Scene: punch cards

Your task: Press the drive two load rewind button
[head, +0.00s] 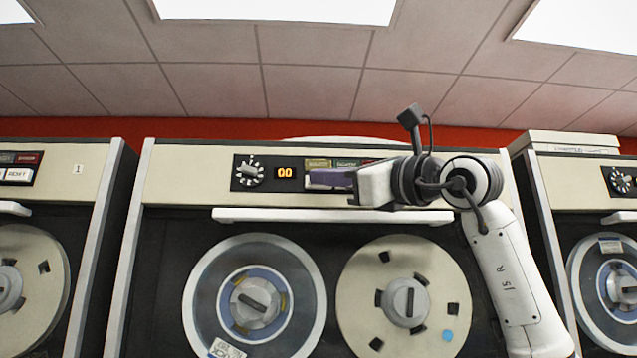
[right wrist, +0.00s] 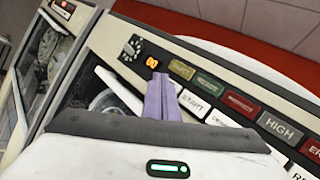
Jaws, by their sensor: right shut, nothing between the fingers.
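The middle tape drive (head: 190,180) has a control panel with a dial, an orange 00 display (head: 285,173) and a row of coloured indicators. My right gripper (head: 314,180) has its purple fingers closed together in front of this panel, just right of the display. In the right wrist view the fingers (right wrist: 158,80) point at the panel below the display, left of a white START button (right wrist: 194,106). I cannot tell whether they touch the panel. The load rewind button's label is not readable; the fingers and gripper body hide part of the button row. My left gripper is not in view.
A white handle bar (head: 330,215) runs below the panel, above two tape reels (head: 255,300). Another drive marked 1 (head: 78,168) stands to the left and one more (head: 565,190) to the right. My right arm covers the panel's right part.

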